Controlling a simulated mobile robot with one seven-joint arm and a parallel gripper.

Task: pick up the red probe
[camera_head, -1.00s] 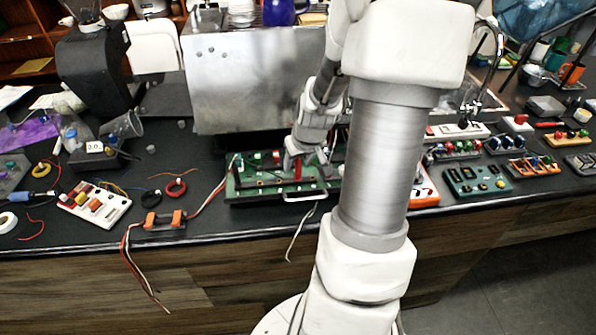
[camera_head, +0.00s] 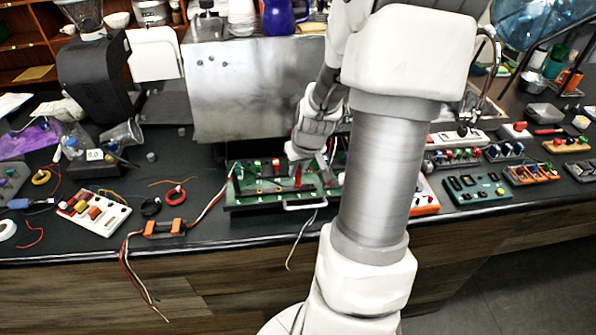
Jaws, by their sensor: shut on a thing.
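The red probe (camera_head: 298,176) is a small upright red piece at the green circuit board (camera_head: 240,199) in the middle of the counter. My gripper (camera_head: 298,167) points down over the board and is shut on the probe's upper part. The probe's lower end is at the board. I cannot tell whether it touches the board or hangs just above it. The fingers hide part of the probe, and my arm covers the board's right end.
A metal panel (camera_head: 245,88) stands close behind the board. Wires and an orange-ended block (camera_head: 165,228) lie to its left, beside a white module (camera_head: 92,214). Teal (camera_head: 477,188) and other modules crowd the right. Some counter left of the board is clear.

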